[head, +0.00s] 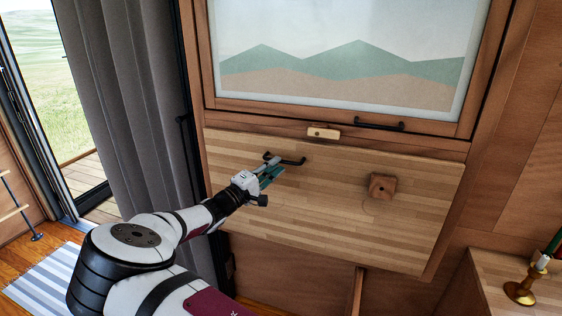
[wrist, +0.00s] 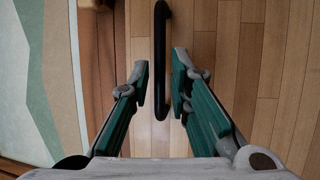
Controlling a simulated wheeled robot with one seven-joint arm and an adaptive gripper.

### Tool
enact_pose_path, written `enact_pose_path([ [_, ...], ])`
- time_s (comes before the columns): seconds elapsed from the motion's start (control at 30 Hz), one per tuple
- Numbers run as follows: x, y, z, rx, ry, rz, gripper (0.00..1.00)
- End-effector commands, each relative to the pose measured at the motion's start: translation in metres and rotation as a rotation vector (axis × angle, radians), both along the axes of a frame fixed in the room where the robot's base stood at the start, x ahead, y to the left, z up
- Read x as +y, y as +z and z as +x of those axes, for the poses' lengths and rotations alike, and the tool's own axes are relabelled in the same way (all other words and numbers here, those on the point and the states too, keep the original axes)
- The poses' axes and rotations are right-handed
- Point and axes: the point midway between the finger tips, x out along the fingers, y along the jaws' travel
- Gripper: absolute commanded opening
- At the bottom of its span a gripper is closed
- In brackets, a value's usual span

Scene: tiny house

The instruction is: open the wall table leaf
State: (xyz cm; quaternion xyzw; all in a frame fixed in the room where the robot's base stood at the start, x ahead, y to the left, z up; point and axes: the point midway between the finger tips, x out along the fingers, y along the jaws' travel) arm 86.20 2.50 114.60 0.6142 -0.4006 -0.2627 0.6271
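The wall table leaf (head: 330,220) is a light striped wooden panel hanging below the window. A black bar handle (head: 291,162) is fixed near its upper left part, and a small square wooden block (head: 382,187) sits to its right. My gripper (head: 269,171) is at the left end of the handle. In the wrist view my gripper (wrist: 160,82) is open, with teal-sided fingers on either side of the black handle (wrist: 161,35). The handle's lower end passes close to the right fingertip; whether they touch I cannot tell. Nothing is held.
A small wooden latch (head: 323,132) sits on the frame above the leaf. The window (head: 340,65) has its own black handle (head: 380,125). A grey curtain (head: 130,100) and open doorway are at left. A brass candle holder (head: 522,290) stands on a wooden surface at lower right.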

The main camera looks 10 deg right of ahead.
Motion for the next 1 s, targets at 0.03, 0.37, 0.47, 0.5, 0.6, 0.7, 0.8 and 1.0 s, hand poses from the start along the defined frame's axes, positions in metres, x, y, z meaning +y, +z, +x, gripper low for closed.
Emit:
enact_pose_path([
  [0.03, -0.007, 0.002, 0.003, -0.001, -0.002, -0.002, 0.18],
  [0.37, -0.027, 0.006, 0.018, 0.0, 0.0, -0.001, 0.18],
  [0.47, -0.027, 0.006, 0.018, 0.0, 0.0, -0.001, 0.18],
  [0.5, -0.027, 0.006, 0.018, 0.0, 0.0, -0.001, 0.18],
  [0.6, -0.027, 0.006, 0.018, 0.0, 0.0, -0.001, 0.18],
  [0.7, -0.027, 0.006, 0.018, 0.001, 0.0, -0.001, 0.0],
  [0.8, -0.027, 0.006, 0.018, 0.001, 0.0, -0.001, 0.0],
  [1.0, -0.026, 0.005, 0.016, -0.001, 0.001, -0.003, 0.0],
])
